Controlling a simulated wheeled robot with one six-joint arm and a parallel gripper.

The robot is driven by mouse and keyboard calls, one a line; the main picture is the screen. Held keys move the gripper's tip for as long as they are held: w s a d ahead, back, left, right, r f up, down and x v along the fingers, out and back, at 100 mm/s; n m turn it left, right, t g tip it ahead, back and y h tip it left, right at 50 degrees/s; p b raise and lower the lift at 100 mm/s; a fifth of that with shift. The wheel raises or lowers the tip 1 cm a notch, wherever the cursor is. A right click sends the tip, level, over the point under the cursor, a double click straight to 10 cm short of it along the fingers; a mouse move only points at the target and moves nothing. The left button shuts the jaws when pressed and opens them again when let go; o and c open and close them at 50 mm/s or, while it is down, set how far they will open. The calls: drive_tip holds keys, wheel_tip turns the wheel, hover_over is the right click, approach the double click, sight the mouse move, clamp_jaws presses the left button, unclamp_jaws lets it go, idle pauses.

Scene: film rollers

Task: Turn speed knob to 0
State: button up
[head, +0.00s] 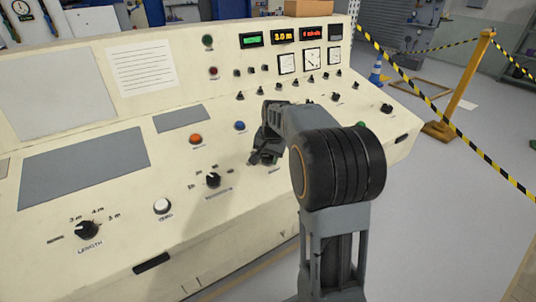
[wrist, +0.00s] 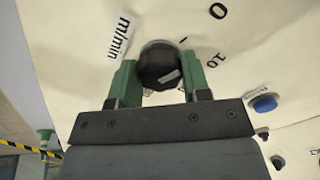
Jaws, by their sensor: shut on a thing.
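The speed knob (wrist: 158,62) is a round black knob with a short white mark, in the upper middle of the wrist view. The white mark lies on its lower right part, slanting roughly toward the printed "10" (wrist: 215,59). The printed "0" (wrist: 218,11) is farther up. A "m/min" label (wrist: 122,37) is on the left. My gripper (wrist: 159,76) is shut on the knob, with one green finger on each side. In the head view my gripper (head: 262,156) is down at the panel, and my arm and gripper hide the knob.
The cream console (head: 110,235) carries a black knob (head: 213,180), an orange button (head: 196,139), a blue button (head: 240,126), a white button (head: 162,206) and the LENGTH knob (head: 88,230). Small switches and displays (head: 285,35) are at the back. A yellow post (head: 468,90) with striped tape stands right.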

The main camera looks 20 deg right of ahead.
drive_tip(key=shift+n, duration=1)
drive_tip(key=o, duration=0.9)
drive_tip(key=p+v, duration=0.2)
drive_tip(key=v, duration=1.2)
drive_tip(key=shift+d, duration=0.1)
drive_tip(key=shift+f, duration=0.1)
